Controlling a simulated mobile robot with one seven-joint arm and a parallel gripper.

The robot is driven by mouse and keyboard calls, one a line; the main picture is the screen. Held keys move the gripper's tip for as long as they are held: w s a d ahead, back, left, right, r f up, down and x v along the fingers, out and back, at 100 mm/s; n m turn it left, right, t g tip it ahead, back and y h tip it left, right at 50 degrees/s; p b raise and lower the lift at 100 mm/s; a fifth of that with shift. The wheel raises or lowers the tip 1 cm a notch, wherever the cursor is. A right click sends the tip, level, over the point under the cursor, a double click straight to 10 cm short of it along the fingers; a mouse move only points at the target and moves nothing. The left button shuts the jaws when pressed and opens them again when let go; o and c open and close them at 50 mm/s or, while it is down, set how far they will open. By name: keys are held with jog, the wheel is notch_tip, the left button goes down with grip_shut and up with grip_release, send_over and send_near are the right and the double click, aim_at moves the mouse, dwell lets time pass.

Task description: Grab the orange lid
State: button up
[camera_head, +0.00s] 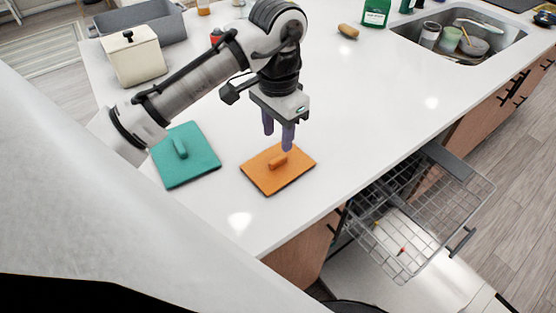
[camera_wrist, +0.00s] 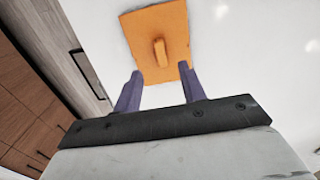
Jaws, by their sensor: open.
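The orange lid (camera_head: 268,174) is a flat, roughly square board lying on the white counter, with a raised orange handle (camera_head: 278,161) near its middle. My gripper (camera_head: 279,140) is above the lid in the head view, with its two purple fingers pointing down near the handle. In the wrist view the lid (camera_wrist: 150,25) shows at the top, with its handle (camera_wrist: 160,53) beyond the fingertips. There, my gripper (camera_wrist: 161,79) is open and empty, its fingers spread to either side of the handle's line.
A teal lid (camera_head: 188,163) with a handle lies left of the orange one. A cream box (camera_head: 134,58) and grey bin (camera_head: 145,20) stand at the back left. An open wire drawer (camera_head: 425,220) juts out below the counter's front edge. A sink (camera_head: 465,35) is at the far right.

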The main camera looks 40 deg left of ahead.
jog(key=shift+f+p, duration=0.7)
jog(key=shift+f, duration=2.6)
grip_shut()
